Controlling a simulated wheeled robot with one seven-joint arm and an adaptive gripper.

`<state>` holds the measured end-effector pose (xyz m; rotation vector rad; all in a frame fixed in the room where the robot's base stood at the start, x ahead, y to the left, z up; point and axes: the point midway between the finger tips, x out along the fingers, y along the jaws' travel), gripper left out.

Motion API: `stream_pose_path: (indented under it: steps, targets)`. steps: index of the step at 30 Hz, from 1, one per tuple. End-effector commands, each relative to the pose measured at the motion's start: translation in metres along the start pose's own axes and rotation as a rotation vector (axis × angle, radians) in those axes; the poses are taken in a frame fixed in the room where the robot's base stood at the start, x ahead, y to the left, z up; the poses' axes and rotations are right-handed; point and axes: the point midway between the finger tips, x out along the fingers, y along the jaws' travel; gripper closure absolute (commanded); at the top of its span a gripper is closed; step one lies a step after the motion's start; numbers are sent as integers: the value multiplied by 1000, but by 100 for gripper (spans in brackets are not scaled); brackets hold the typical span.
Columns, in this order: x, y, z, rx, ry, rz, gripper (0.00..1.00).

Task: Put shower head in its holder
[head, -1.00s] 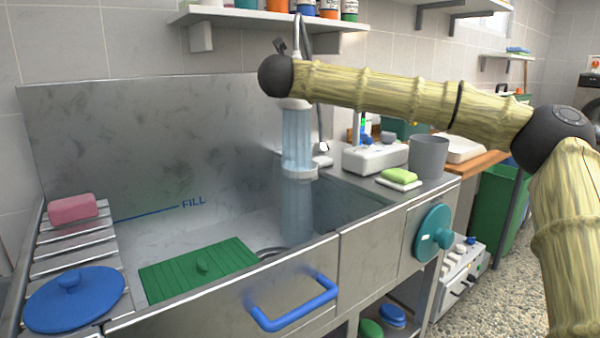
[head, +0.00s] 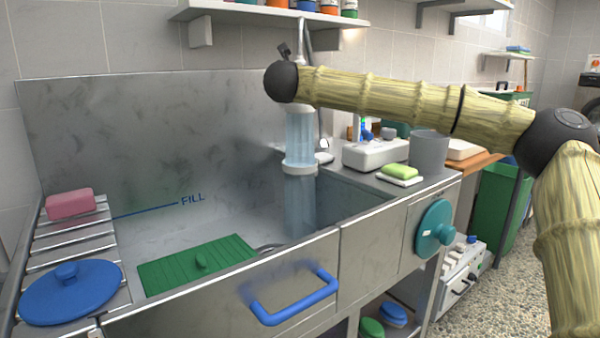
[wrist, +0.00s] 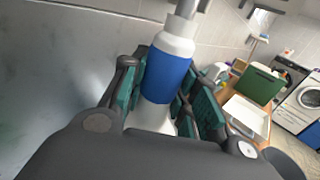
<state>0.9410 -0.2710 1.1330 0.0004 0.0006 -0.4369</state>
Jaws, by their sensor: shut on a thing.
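In the wrist view my gripper (wrist: 165,82) is shut around an upright, slightly tilted blue-and-white body that I take for the shower head (wrist: 170,72). Dark fingers with teal pads stand on either side of its blue band. Its white shoulder and narrow grey neck reach up past the top edge of the picture. Its lower end is hidden by my gripper body. In the head view my gripper's fingers are hidden, and I cannot make out the shower head there. I cannot identify its holder in either view.
The steel sink (head: 90,130) holds a green ribbed board (head: 200,262). A shelf with jars (head: 262,16) hangs above its back wall. A white box (head: 375,155), a grey cup (head: 429,149) and green soap (head: 400,171) stand at right. Pink soap (head: 70,204) and a blue lid (head: 70,290) lie left.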

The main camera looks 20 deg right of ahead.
Motion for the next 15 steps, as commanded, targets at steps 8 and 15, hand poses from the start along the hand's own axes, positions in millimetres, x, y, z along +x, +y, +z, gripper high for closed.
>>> stream_pose_path:
  steps: [8,15]
  targets:
    - [0,0,-18,1,-1,0,100]
    - [0,0,-32,0,-1,0,100]
